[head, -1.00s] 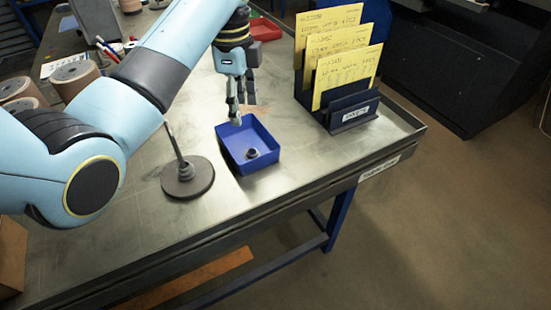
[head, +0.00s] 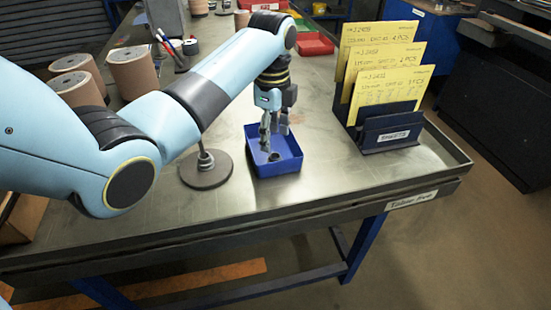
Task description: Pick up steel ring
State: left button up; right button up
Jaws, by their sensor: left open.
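A small dark steel ring (head: 274,157) lies in the blue tray (head: 280,172), on its floor toward the back middle. My left gripper (head: 271,146) points down over the tray, with its fingers apart and their tips close to the ring. I cannot tell whether the fingertips touch the ring. The gripper's fingers partly cover the tray's back wall. My right gripper is not in view.
A round dark base with an upright post (head: 207,168) stands just left of the tray. A card rack (head: 388,130) with yellow cards stands to the right. Brown rolls (head: 133,72) and red bins (head: 313,43) stand farther back. The table's front is clear.

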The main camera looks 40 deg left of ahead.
aim_at(275, 153)
pick_arm(q)
jog(key=f, duration=0.5)
jog(key=shift+s+d+f, duration=0.1)
jog(key=shift+d, duration=0.25)
jog(key=c, duration=0.8)
